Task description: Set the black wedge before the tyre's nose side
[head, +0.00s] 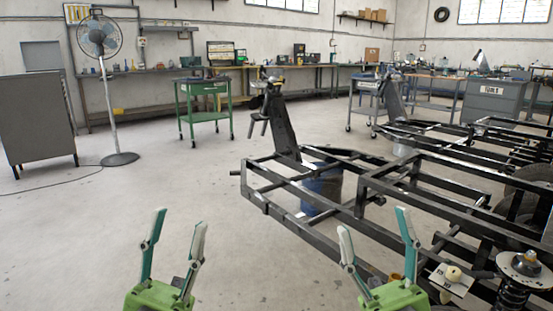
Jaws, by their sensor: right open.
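Dark tyres (519,207) show at the right, partly hidden behind the bars of the black chassis frame (330,235). I cannot make out a black wedge in this view. My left gripper (180,219) is open and empty over bare floor at the bottom, left of the frame. My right gripper (373,220) is open, its fingers in front of the frame's near bars, with nothing seen between them. Both grippers are well left of the tyres.
A spring and damper (513,292) stands at the lower right corner. A blue drum (321,190) sits behind the frame bars. A green trolley (205,102), a fan (105,75) and a grey cabinet (36,118) stand farther back.

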